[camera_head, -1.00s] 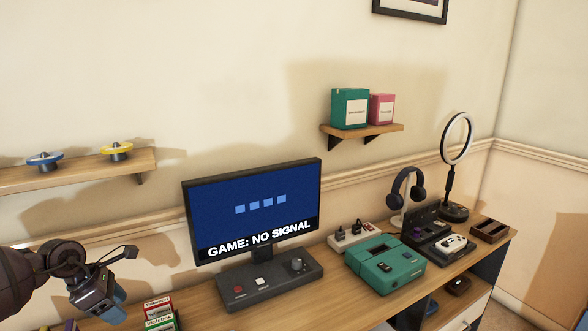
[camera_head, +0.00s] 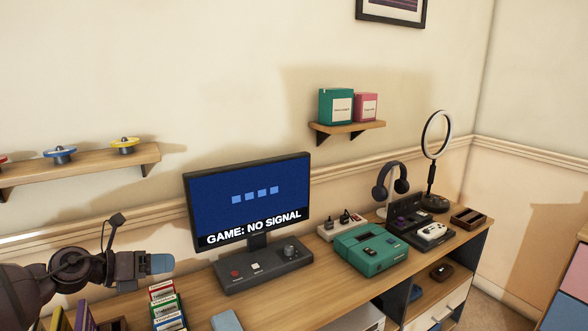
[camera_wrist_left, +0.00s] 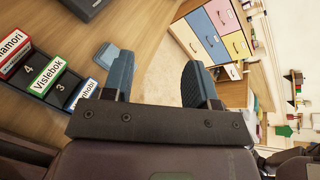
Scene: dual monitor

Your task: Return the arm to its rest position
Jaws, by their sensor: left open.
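My left arm comes in from the left edge of the head view, and its gripper (camera_head: 160,264) points right, above the left part of the desk (camera_head: 203,290). In the left wrist view the two blue-grey fingers (camera_wrist_left: 155,82) stand apart with nothing between them. Below the gripper in the head view is a rack of game cartridges (camera_head: 167,306) with red, green and blue labels. The cartridges also show at the left of the wrist view (camera_wrist_left: 48,76). My right gripper is not in view.
A monitor (camera_head: 248,200) reading "GAME: NO SIGNAL" stands behind a control panel (camera_head: 262,268). A wall shelf (camera_head: 80,168) is above the arm. A flat blue-grey item (camera_head: 227,320) lies at the front.

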